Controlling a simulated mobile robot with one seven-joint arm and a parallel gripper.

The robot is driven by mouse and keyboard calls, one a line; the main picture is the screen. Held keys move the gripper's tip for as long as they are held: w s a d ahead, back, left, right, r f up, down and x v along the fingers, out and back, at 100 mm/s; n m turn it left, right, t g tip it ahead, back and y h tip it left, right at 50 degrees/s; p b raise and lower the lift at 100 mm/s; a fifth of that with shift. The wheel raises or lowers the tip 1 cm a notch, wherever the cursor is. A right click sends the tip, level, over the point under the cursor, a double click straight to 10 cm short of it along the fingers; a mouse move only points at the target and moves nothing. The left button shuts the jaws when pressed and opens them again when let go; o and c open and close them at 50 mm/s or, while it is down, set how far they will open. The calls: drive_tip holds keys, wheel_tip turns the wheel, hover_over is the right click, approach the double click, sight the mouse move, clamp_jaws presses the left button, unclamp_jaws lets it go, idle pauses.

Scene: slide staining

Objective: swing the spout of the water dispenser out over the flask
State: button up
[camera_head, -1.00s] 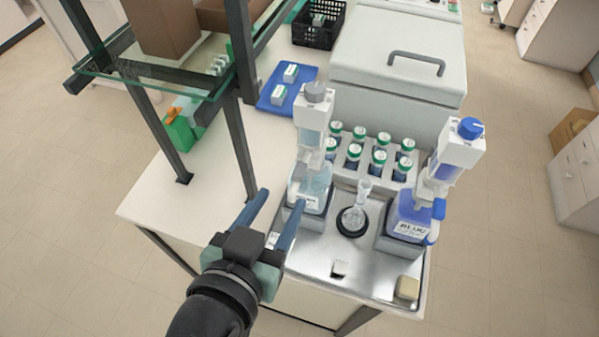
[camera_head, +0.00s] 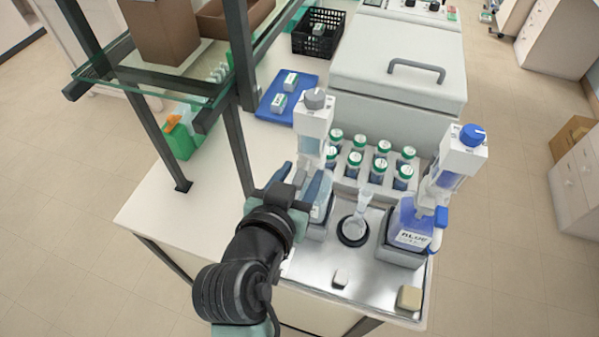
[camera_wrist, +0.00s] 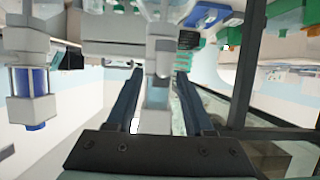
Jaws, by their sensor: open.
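The water dispenser (camera_head: 313,120) has a grey cap and a white body, and stands at the left of the metal tray. My gripper (camera_head: 302,182) is open at its front left, hiding much of its bottle. In the wrist view my gripper (camera_wrist: 159,74) has its two fingers on either side of a pale upright part of the dispenser (camera_wrist: 158,95); contact cannot be told. The spout is hard to make out behind my gripper. The clear flask (camera_head: 355,228) stands upright on a black ring, right of the dispenser.
A blue-capped dispenser (camera_head: 410,222) stands right of the flask. A rack of green-capped bottles (camera_head: 345,182) is behind. A dark shelf frame (camera_head: 238,150) rises close to my arm's left. The tray's front (camera_head: 310,268) is mostly clear, with two small blocks.

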clamp_jaws()
idle(1.3)
